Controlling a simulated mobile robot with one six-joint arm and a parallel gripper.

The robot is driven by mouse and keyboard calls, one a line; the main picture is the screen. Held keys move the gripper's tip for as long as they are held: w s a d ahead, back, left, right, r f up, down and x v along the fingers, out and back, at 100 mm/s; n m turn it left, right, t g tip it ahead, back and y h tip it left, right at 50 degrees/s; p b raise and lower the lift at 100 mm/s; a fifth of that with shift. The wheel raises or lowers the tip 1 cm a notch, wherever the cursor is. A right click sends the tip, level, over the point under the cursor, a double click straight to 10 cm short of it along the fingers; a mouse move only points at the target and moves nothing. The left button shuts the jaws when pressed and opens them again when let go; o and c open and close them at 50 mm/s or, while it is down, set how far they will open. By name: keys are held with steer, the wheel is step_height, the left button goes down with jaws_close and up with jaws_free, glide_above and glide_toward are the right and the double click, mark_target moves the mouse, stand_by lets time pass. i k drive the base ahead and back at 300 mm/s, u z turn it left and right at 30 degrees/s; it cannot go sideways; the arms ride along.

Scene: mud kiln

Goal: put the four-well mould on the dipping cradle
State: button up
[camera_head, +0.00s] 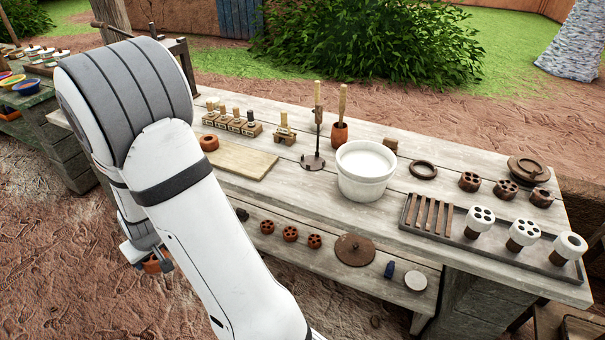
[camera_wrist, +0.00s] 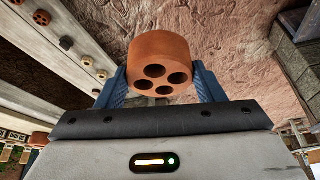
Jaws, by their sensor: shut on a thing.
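The four-well mould (camera_wrist: 160,58) is an orange-brown clay cylinder with round holes in the face turned to the wrist camera. My gripper (camera_wrist: 161,88) is shut on it, with a blue finger on each side. In the head view my gripper (camera_head: 153,257) hangs low in front of the bench at the left, over the dirt, and only a bit of the mould (camera_head: 156,266) shows. I cannot tell surely which thing is the dipping cradle. A slatted rack (camera_head: 427,215) lies on a long dark tray at the right, and a small wooden stand (camera_head: 285,133) is at the back.
On the bench (camera_head: 340,215) stand a white bucket (camera_head: 366,172), an upright rod stand (camera_head: 313,160) and a pale board (camera_head: 243,163). White-topped moulds (camera_head: 523,234) stand on the tray. Brown holed pieces (camera_head: 290,234) and a disc (camera_head: 355,250) lie on the lower shelf.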

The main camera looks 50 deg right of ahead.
mark_target(313, 161)
steer(key=z, duration=0.05)
steer(key=k, duration=1)
steer(key=z, duration=1.05)
steer(key=i, duration=1.5)
